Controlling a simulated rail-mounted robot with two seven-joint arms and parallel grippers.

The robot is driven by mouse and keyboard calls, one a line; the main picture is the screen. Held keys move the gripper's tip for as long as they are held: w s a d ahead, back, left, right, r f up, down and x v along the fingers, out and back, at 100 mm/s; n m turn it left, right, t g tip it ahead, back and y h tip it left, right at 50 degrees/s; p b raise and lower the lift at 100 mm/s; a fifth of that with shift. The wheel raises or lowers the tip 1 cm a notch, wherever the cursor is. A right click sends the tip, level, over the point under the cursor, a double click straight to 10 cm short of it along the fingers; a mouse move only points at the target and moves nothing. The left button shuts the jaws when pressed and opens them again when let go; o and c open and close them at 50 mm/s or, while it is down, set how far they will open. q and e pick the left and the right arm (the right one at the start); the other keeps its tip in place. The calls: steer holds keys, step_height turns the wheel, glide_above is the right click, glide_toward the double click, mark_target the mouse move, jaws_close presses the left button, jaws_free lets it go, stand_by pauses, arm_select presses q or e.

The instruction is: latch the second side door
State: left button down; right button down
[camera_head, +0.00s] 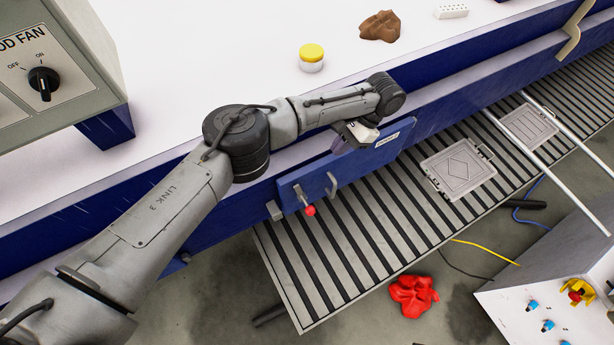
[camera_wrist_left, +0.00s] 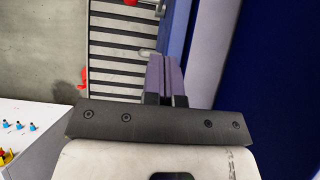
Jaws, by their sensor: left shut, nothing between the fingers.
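A blue side door (camera_head: 352,166) with a small white label sits along the front of the blue-sided bench. It carries a grey pull handle (camera_head: 332,185). At its left end is a grey latch with a red knob (camera_head: 310,211), beside a grey block (camera_head: 273,210). I cannot tell if the door is fully flush. My left gripper (camera_head: 341,145) is at the door's upper edge, right of the handle and away from the knob. Its purple-grey fingers (camera_wrist_left: 164,78) are together and empty in the left wrist view. Whether they touch the door is unclear. My right gripper is out of view.
A ribbed grey platform (camera_head: 350,240) runs below the door, with a plate (camera_head: 459,170) on it. A red cloth (camera_head: 413,295) and cables lie on the floor. On the bench top are a yellow-lidded jar (camera_head: 312,58), a brown lump (camera_head: 380,26) and a fan switch box (camera_head: 45,85).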

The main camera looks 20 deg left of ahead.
mark_target(311, 175)
arm_select(q)
steer(key=x, duration=0.9)
steer(key=shift+f, duration=0.2)
steer(key=shift+s+a+f+p, duration=0.15)
steer(key=shift+s+a+p, duration=0.25)
steer(key=shift+s+a, duration=0.6)
steer(key=shift+s+a+f, duration=0.25)
steer(key=shift+s+a, duration=0.05)
steer(key=shift+s, duration=0.35)
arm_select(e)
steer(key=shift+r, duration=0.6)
arm_select(q)
steer(key=shift+p, duration=0.3)
